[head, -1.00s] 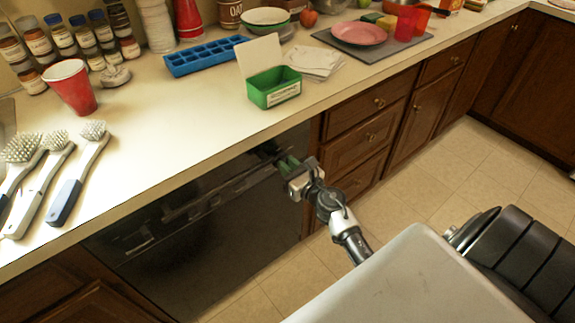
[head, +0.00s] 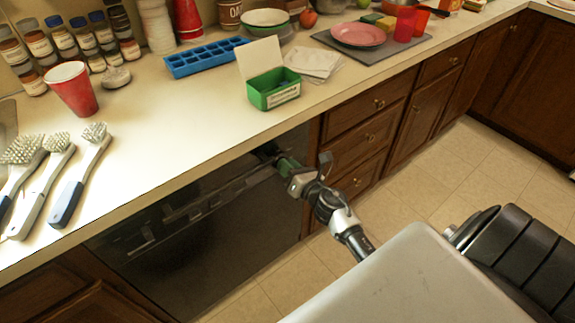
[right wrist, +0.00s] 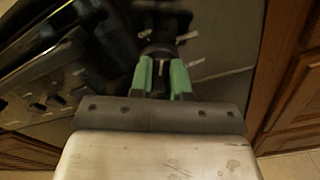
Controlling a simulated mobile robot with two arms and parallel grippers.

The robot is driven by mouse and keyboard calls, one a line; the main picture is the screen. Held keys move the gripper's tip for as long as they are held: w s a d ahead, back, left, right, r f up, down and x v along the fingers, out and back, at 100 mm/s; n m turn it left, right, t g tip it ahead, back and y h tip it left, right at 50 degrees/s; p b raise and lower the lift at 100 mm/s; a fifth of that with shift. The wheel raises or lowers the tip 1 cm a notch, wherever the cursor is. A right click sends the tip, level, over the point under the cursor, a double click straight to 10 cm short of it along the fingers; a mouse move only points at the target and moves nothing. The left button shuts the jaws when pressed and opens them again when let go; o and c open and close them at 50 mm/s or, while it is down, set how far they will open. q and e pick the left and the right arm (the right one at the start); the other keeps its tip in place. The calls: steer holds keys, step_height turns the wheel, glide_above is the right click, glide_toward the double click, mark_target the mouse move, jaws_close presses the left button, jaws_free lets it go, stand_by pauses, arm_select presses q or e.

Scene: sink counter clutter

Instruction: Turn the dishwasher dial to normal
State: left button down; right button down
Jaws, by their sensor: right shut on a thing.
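The black dishwasher (head: 215,225) is set under the counter, with its control panel along the top edge. Its dark dial (head: 268,151) is near the panel's right end, just under the counter edge. My right gripper (head: 283,163) is at the dial from the front. In the right wrist view its green fingers (right wrist: 161,75) are shut on the dial (right wrist: 160,50), one on each side. My left gripper is out of view.
The counter above holds white brushes (head: 81,175), a red cup (head: 72,90), a blue ice tray (head: 205,57) and a green box (head: 273,91). Wooden drawers (head: 367,132) stand right beside the dishwasher. The tiled floor (head: 430,180) is clear.

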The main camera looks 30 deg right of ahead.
steer(key=shift+f+m+p, duration=0.15)
steer(key=shift+m+p, duration=1.05)
steer(key=shift+m, duration=3.85)
steer(key=shift+f+m+p, duration=0.15)
steer(key=shift+m+p, duration=1.05)
steer(key=shift+m, duration=3.8)
steer(key=shift+f+m+p, duration=0.15)
steer(key=shift+m+p, duration=1.05)
steer(key=shift+m, duration=3.85)
steer(key=shift+a, duration=0.1)
steer(key=c, duration=1.1)
jaws_free()
steer(key=s, duration=0.7)
steer(key=s+d, duration=0.1)
steer(key=s, duration=0.2)
steer(key=shift+s, duration=0.4)
